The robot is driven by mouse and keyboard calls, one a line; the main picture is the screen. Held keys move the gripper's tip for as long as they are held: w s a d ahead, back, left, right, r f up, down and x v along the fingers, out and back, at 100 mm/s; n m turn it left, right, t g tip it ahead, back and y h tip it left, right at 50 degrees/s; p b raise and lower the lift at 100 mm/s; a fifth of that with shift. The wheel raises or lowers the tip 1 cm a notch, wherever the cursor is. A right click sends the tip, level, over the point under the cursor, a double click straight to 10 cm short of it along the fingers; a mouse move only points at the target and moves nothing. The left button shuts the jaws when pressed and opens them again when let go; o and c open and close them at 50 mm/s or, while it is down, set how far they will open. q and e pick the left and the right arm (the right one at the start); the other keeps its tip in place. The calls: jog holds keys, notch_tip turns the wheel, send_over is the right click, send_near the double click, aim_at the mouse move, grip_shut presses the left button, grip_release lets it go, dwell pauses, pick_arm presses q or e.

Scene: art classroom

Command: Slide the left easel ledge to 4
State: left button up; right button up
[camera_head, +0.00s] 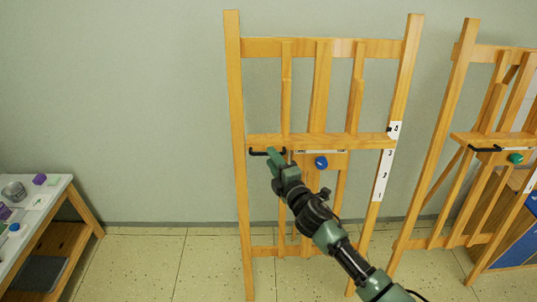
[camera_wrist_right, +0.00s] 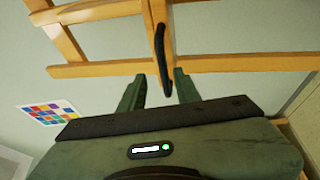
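The left easel (camera_head: 234,90) is wooden. Its ledge (camera_head: 340,141) runs across it, with a black handle (camera_head: 256,152) at the left and a blue knob (camera_head: 321,162) below the middle. A white number strip (camera_head: 380,178) is on the right leg. The ledge's small dark pointer (camera_head: 389,129) is about level with the 4. My right gripper (camera_head: 271,154) is at the handle. In the right wrist view, my right gripper (camera_wrist_right: 160,84) has its fingers apart, with the handle (camera_wrist_right: 160,45) reaching between them; gaps show on both sides. My left gripper is out of view.
A second easel (camera_head: 454,90) with a green knob (camera_head: 515,158) stands at the right. A low table (camera_head: 50,192) with small items is at the left. A blue-sided cabinet (camera_head: 515,240) is at the right edge. Floor between table and left easel is clear.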

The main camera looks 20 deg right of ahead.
jog(key=s, duration=0.4)
jog(key=shift+d+r, duration=0.1)
jog(key=shift+d, duration=0.1)
jog(key=s+d+f+m+g+h, duration=0.1)
jog(key=s+f+m+g, duration=0.1)
jog(key=f, duration=0.7)
jog(key=s+d+f+m+g, duration=0.2)
jog(key=f, duration=0.7)
jog(key=s+d+f+m+g+h+b, duration=0.1)
jog(key=s+f+m+g, duration=0.2)
jog(key=s+f, duration=0.6)
jog(key=s+f+m+g, duration=0.2)
jog(key=s+f, duration=0.3)
jog(key=f, duration=0.8)
jog(key=s+f+m+g, duration=0.2)
jog(key=s+f, duration=0.4)
jog(key=s, duration=0.6)
jog(key=s+a+f+m+g, duration=0.1)
jog(key=s+f+m+g, duration=0.2)
jog(key=s, duration=1)
jog(key=s+a+f+m+g+b, duration=0.1)
jog(key=s+f+m+g, duration=0.2)
jog(key=s+f, duration=0.6)
jog(key=s, duration=0.4)
jog(key=shift+a+f, duration=0.2)
